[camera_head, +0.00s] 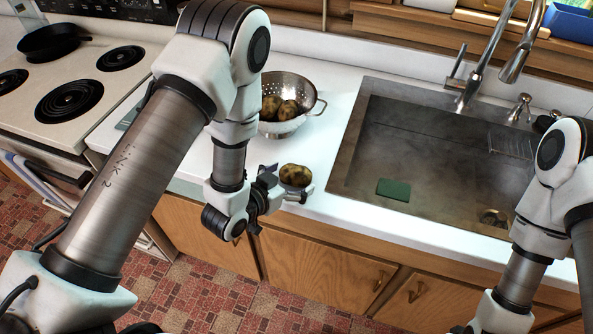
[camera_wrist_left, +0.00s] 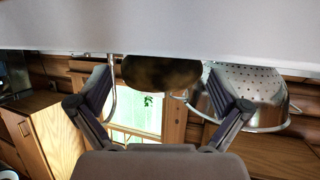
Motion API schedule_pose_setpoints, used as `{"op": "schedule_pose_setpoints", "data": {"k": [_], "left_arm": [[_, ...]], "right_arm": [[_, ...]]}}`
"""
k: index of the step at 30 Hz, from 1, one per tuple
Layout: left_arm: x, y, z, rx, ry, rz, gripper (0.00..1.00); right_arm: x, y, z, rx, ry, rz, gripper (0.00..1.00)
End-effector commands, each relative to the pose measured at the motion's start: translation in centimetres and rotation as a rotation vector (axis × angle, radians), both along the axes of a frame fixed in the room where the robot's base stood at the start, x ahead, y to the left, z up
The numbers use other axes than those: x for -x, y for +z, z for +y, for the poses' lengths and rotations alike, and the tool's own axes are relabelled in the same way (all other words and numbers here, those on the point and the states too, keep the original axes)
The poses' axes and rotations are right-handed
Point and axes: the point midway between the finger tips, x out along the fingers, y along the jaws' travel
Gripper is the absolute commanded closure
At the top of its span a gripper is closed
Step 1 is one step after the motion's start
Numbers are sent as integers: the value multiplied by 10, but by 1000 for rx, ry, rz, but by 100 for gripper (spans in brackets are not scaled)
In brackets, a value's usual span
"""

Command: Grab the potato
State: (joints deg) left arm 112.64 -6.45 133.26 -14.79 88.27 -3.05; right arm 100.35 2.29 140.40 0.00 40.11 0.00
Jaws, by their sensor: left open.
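A brown potato (camera_head: 296,175) sits on the white counter between the colander and the sink. My left gripper (camera_head: 284,181) is open at counter height beside it, with its fingers reaching toward it. In the left wrist view, which is upside down, the potato (camera_wrist_left: 160,72) lies ahead, centred between the two spread fingers (camera_wrist_left: 163,88). I see no finger pressing on it. My right arm shows at the right edge of the head view, but its gripper is out of the picture.
A metal colander (camera_head: 302,124) holding more potatoes (camera_head: 287,110) stands just behind. A sink (camera_head: 420,140) with a green sponge (camera_head: 393,189) and a faucet (camera_head: 484,60) is at the right. A stove (camera_head: 75,75) with a black pan (camera_head: 50,42) is at the left.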

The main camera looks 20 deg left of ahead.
Motion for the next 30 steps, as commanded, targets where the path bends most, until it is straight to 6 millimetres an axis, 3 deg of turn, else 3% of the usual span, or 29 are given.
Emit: {"op": "schedule_pose_setpoints", "data": {"k": [8, 12, 13, 24, 30], "left_arm": [[-7, -4, -3, 1, 0, 1, 0], [-7, -4, -2, 0, 1, 1, 50], [-7, -4, -2, 0, 1, 1, 55], [-7, -3, -2, 0, 1, 1, 55], [-7, 10, -2, 0, 1, 0, 55]], "right_arm": [[1, 1, 0, 0, 0, 1, 60], [1, 1, 0, 0, 0, 1, 60], [1, 1, 0, 0, 0, 1, 60], [0, 1, 0, 0, 0, 1, 60], [0, -5, 0, 0, 0, 1, 60]]}}
